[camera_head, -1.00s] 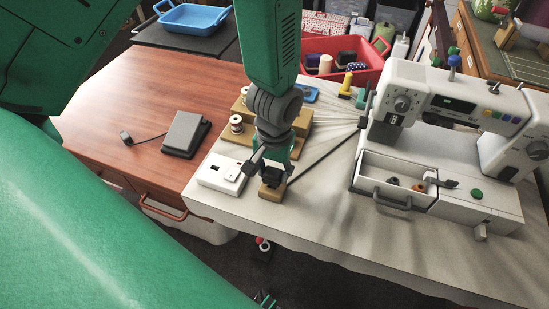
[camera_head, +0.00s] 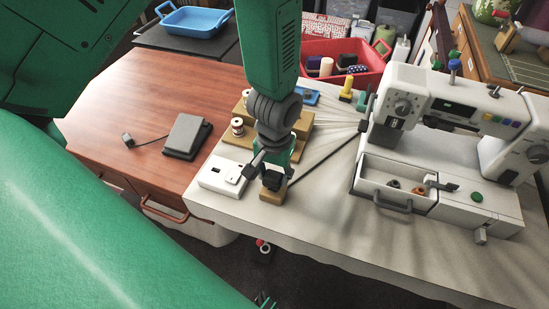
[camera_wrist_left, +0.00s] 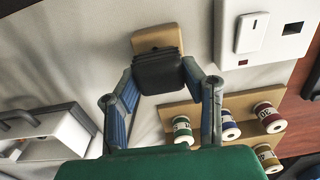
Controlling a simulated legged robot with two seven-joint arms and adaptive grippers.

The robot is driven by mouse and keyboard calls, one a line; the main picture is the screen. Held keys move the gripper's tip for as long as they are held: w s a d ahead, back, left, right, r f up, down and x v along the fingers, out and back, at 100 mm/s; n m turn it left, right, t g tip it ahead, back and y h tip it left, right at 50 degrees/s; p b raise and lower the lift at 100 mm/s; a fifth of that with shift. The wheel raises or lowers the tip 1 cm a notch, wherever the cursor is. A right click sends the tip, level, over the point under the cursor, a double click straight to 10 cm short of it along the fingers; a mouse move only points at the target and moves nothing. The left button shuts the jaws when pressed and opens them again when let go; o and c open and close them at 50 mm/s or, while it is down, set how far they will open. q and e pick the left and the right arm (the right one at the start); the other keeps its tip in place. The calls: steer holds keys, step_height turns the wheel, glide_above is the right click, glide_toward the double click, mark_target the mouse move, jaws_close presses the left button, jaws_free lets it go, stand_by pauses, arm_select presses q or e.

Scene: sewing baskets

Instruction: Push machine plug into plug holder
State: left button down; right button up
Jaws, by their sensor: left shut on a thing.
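The black machine plug (camera_head: 272,180) is between the fingers of my left gripper (camera_head: 266,172), which is shut on it. A tan block (camera_head: 270,197), likely the plug holder, lies on the table at the plug's front end. In the left wrist view the plug (camera_wrist_left: 158,74) meets the tan block (camera_wrist_left: 158,38), with one finger on each side of the plug. How deep the plug sits in the block is hidden. A dark cord runs from beside the plug toward the sewing machine (camera_head: 440,120). My right gripper is not in view.
A white switch box (camera_head: 218,182) stands left of the block. A thread stand with spools (camera_head: 237,127) is behind the gripper. A grey pedal (camera_head: 186,137) lies on the brown table. The cloth right of the block is clear up to the machine's open drawer (camera_head: 392,205).

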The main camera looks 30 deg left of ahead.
mark_target(275, 174)
arm_select(q)
steer(key=shift+f+b, duration=0.5)
steer(key=shift+f, duration=0.5)
steer(key=c, duration=0.9)
jaws_free()
steer(key=shift+r, duration=0.1)
steer(key=shift+r, duration=0.2)
step_height(275, 174, up, 11)
steer(key=shift+w+d+r, duration=0.1)
steer(key=shift+r, duration=0.1)
